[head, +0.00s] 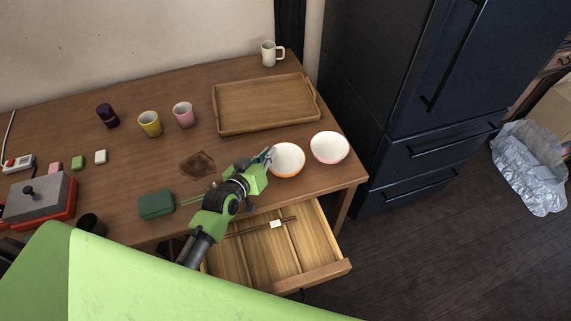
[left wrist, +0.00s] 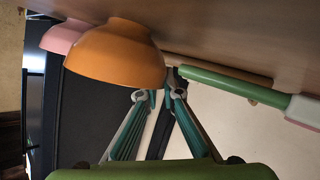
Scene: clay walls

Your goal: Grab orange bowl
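The orange bowl (head: 287,161) stands upright on the wooden table near its front right. It is white inside with an orange rim, and its orange outside fills the upper left of the left wrist view (left wrist: 115,55). My left gripper (head: 268,155) reaches to the bowl's left rim in the head view. In the left wrist view its teal fingertips (left wrist: 159,96) are just beside the bowl's rim, with a narrow gap between them. The bowl does not show gripped between them; whether a finger touches the rim cannot be told. My right gripper is not in view.
A pink bowl (head: 329,148) stands close to the right of the orange bowl. A wooden tray (head: 262,104) lies behind. An open drawer (head: 318,277) juts out below the table's front edge. Cups (head: 149,124) and a green box (head: 156,204) stand to the left.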

